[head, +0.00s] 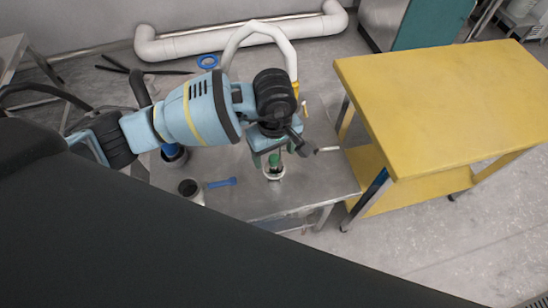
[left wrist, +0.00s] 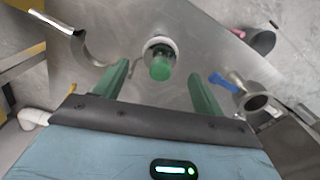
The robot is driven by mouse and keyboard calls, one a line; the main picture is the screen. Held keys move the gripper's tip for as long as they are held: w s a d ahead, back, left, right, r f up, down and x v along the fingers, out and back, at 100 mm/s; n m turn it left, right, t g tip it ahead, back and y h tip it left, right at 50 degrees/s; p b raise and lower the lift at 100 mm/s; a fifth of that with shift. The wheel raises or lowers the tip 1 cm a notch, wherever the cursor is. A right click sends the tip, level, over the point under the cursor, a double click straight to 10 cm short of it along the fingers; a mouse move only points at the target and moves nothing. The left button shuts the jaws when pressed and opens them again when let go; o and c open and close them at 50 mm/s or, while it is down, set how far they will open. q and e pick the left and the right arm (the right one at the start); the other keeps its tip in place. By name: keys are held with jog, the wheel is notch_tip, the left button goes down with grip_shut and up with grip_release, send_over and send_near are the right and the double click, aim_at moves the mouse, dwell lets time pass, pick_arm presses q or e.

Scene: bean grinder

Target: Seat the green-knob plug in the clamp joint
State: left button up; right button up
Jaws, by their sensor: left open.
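The green-knob plug (left wrist: 160,69) stands on the metal table, with a pale round collar (left wrist: 158,46) at its base. In the head view the green knob (head: 273,160) shows below my left gripper (head: 274,156), above the pale ring (head: 273,174). My left gripper (left wrist: 159,72) is open, its two green fingers apart on either side of the knob in the left wrist view, with gaps to both. I cannot tell whether the fingertips have reached knob height. I cannot clearly identify the clamp joint; a curved shiny metal piece (left wrist: 84,40) lies left of the plug. My right gripper is not in view.
A blue bolt-like piece (head: 222,183) and an open grey cup (head: 190,188) are left of the plug. A thick white hose (head: 240,38) runs along the back. A yellow table (head: 440,105) stands right. Bare metal (head: 250,202) lies in front of the plug.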

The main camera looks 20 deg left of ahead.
aim_at(274, 157)
pick_arm(q)
notch_tip(274, 157, up, 4)
jog(key=shift+f, duration=0.25)
jog(key=shift+r, duration=0.25)
dwell(0.4)
